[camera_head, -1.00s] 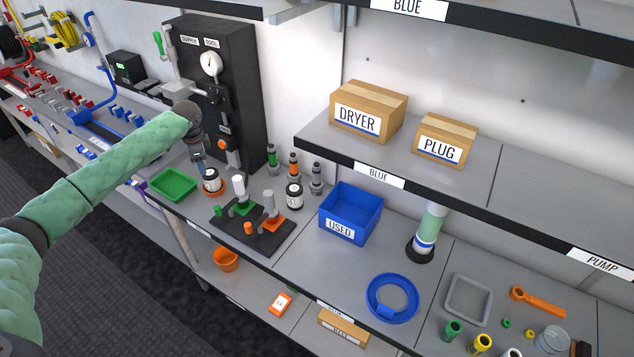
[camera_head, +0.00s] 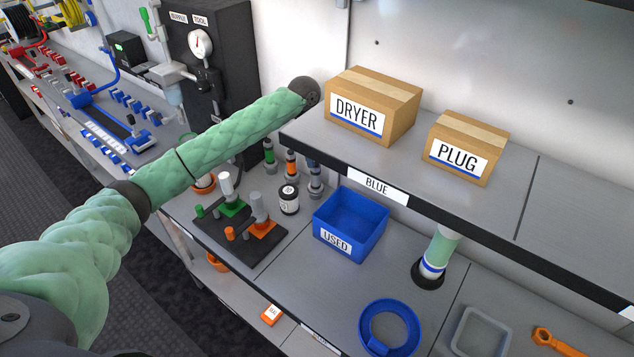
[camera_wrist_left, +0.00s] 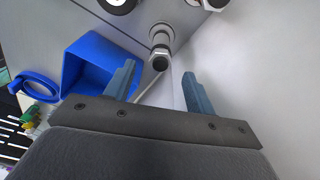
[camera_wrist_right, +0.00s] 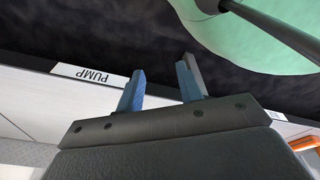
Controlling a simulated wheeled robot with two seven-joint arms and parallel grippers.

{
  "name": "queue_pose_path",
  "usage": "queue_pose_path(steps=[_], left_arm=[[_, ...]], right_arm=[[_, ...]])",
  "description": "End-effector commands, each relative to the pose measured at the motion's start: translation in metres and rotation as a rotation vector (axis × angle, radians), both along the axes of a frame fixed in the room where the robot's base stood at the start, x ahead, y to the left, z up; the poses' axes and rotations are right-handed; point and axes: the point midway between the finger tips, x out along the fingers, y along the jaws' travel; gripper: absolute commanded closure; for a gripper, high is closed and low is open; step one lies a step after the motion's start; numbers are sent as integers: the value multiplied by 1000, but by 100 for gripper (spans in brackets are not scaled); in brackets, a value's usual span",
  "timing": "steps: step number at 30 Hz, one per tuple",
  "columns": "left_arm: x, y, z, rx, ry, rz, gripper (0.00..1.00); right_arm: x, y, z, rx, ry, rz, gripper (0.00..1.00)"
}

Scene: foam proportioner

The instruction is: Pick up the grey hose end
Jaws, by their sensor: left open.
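The grey hose end (camera_head: 315,181) stands on the workbench behind the blue bin, at the right end of a short row with a green-banded one (camera_head: 269,152) and an orange-banded one (camera_head: 291,165). In the left wrist view, a grey cylindrical fitting (camera_wrist_left: 160,50), apparently this hose end, stands ahead of the gap between the fingers. My left gripper (camera_wrist_left: 160,92) is open and empty, with no visible contact. In the head view its fingers are hidden below the wrist, behind the shelf. My right gripper (camera_wrist_right: 162,85) is open and empty, away from the hose ends.
The blue USED bin (camera_head: 349,222) stands in front of the hose ends. The upper shelf (camera_head: 465,199), with DRYER (camera_head: 372,103) and PLUG (camera_head: 466,148) boxes, overhangs at the right. A black stand (camera_head: 238,238) with green and orange fittings and a black-and-white jar (camera_head: 288,199) are at the left.

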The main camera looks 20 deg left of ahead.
Motion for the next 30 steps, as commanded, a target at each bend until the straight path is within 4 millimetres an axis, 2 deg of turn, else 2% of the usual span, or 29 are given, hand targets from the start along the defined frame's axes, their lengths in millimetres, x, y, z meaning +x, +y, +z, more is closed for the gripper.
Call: queue_pose_path(steps=[4, 13, 21, 30], left_arm=[[0, -2, -18, 0, 1, 1, 45], [0, -5, -39, 0, 3, 2, 45], [0, -8, -72, 0, 1, 2, 45], [1, -9, -80, 0, -1, 2, 45]], right_arm=[[-17, -3, -1, -2, 13, 0, 64], [-34, -7, -3, -4, 24, 0, 64], [-67, -13, -6, -8, 45, 0, 64], [-73, -14, -8, -8, 49, 0, 64]])
